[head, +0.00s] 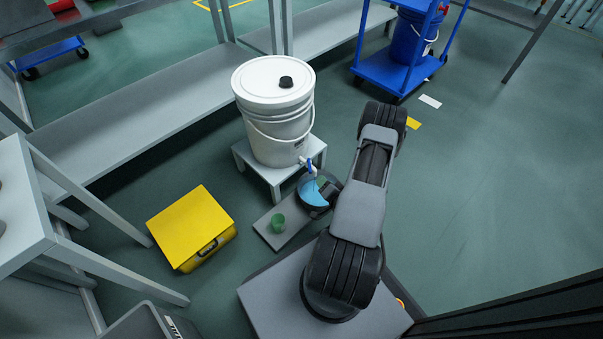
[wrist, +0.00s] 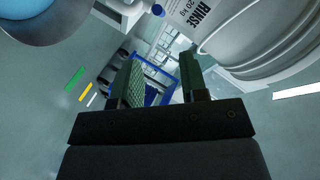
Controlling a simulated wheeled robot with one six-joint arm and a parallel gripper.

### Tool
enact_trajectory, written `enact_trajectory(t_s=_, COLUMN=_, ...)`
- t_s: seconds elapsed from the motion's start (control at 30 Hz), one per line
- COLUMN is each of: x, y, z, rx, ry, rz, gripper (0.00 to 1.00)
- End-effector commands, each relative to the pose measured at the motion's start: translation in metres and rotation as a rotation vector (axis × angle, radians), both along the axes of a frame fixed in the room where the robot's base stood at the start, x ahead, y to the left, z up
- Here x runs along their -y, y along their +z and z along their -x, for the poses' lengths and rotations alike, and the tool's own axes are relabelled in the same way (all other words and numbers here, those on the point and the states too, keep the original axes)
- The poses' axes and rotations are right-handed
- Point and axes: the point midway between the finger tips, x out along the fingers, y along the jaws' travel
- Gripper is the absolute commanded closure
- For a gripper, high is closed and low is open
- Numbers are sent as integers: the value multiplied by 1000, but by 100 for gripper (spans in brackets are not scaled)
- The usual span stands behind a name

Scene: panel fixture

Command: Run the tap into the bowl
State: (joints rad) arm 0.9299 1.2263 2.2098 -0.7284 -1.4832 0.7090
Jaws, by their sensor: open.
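A white lidded bucket (head: 274,120) stands on a small grey stool (head: 268,177); its side, lettered RINSE, fills the upper right of the wrist view (wrist: 225,30). Its tap (head: 309,165) has a blue part, which also shows at the top of the wrist view (wrist: 158,10). A bowl (head: 310,188), light blue inside, sits below the tap, partly hidden by my arm; its rounded grey side is at upper left in the wrist view (wrist: 40,32). My gripper (wrist: 158,65) is open and empty, beside the bucket and apart from the tap. I cannot tell whether water runs.
A yellow box (head: 190,225) lies to the left. A blue cart (head: 395,72) stands behind, and a long grey bench (head: 130,105) runs behind left. The floor at right is clear.

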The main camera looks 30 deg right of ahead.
Motion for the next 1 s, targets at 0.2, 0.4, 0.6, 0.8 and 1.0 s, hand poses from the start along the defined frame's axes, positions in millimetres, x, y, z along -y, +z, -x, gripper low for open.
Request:
enact_trajectory(t_s=0.2, x=-4, y=-14, z=16, rx=96, ry=-51, rz=-78, gripper=60)
enact_trajectory(t_s=0.4, x=-2, y=-20, z=-5, rx=111, ry=-50, rz=-82, gripper=60)
enact_trajectory(t_s=0.6, x=6, y=-29, z=-43, rx=110, ry=-51, rz=-81, gripper=60)
enact_trajectory(t_s=0.8, x=14, y=-37, z=-76, rx=109, ry=-55, rz=-82, gripper=60)
enact_trajectory(t_s=1.0, x=19, y=-41, z=-100, rx=108, ry=-57, rz=-83, gripper=60)
